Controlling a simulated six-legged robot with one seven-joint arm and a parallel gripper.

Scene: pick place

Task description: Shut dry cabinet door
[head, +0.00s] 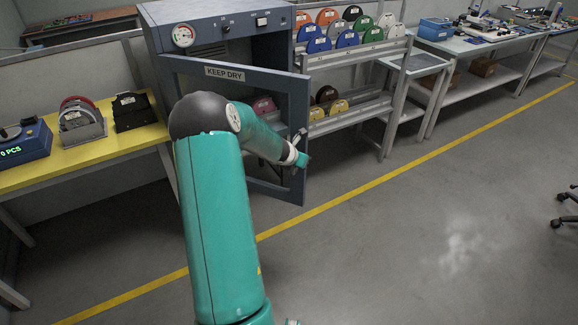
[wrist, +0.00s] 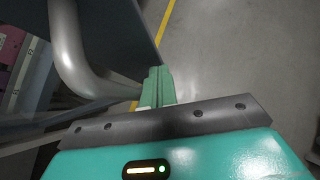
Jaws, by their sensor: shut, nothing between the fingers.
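The dry cabinet (head: 222,18) is blue-grey, with a round gauge and switches on top. Its door (head: 283,82), labelled KEEP DRY, stands open, swung out toward me, and its frame surrounds a window. My gripper (head: 304,160) is at the door's free right edge, at lower mid-height; my arm hides part of the door. In the wrist view my green fingers (wrist: 156,86) are closed together with nothing between them. They are close beside a dark door panel (wrist: 118,35) and a curved grey bar (wrist: 68,50), seemingly the door's handle. Whether they touch is unclear.
A yellow-topped table (head: 95,152) with reel holders stands left of the cabinet. A rack of coloured reels (head: 360,52) stands close on the right, with workbenches (head: 465,45) beyond. The grey floor (head: 400,240) in front is clear, crossed by a yellow line. A chair base shows far right.

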